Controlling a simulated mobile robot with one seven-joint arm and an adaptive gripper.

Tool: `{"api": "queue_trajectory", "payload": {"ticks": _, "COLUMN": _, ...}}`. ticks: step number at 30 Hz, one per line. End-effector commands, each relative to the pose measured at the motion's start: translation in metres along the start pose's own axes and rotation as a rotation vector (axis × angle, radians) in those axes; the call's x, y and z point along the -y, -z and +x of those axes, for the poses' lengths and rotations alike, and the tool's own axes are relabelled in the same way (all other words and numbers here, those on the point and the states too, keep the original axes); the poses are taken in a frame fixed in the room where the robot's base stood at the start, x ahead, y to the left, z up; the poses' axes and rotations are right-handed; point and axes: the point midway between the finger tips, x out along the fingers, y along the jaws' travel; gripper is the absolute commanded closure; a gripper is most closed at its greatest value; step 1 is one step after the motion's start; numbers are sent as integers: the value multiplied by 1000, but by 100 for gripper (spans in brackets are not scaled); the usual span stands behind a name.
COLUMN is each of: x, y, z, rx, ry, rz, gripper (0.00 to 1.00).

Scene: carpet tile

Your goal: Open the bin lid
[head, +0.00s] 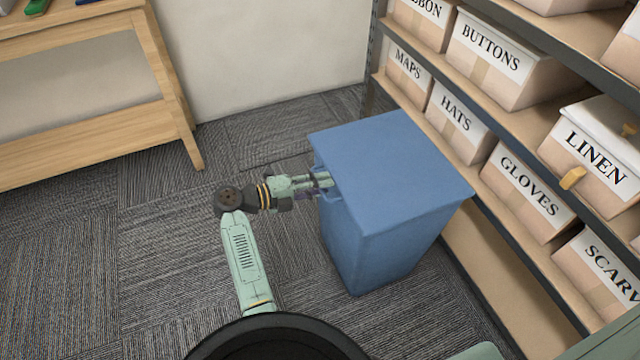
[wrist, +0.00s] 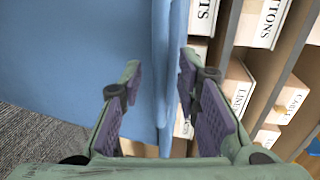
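The blue bin (head: 385,240) stands upright on the carpet against the shelf. Its flat blue lid (head: 390,150) is closed on top. My gripper (head: 322,181) is at the left edge of the bin, just under the lid's rim in the head view. In the wrist view my gripper (wrist: 160,88) has its two purple-padded fingers apart, with a blue edge of the bin (wrist: 165,60) running between them. I see gaps beside the fingers, and cannot tell whether either one touches the edge. The bin's far side is hidden.
A metal shelf (head: 480,175) with several labelled boxes stands close along the bin's right side. A wooden table (head: 90,130) is at the upper left. The carpet (head: 165,250) to the left of the bin is clear.

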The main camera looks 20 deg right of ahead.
Motion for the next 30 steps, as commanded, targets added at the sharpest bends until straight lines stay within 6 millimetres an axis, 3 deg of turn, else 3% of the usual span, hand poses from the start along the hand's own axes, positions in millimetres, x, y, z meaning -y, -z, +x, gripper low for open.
{"api": "queue_trajectory", "payload": {"ticks": 9, "x": 0, "y": 0, "z": 3, "rx": 2, "ry": 0, "rz": 1, "gripper": 70}}
{"api": "queue_trajectory", "payload": {"ticks": 22, "x": 0, "y": 0, "z": 2, "rx": 2, "ry": 0, "rz": 1, "gripper": 99}}
{"api": "queue_trajectory", "payload": {"ticks": 30, "x": 0, "y": 0, "z": 2, "rx": 2, "ry": 0, "rz": 1, "gripper": 100}}
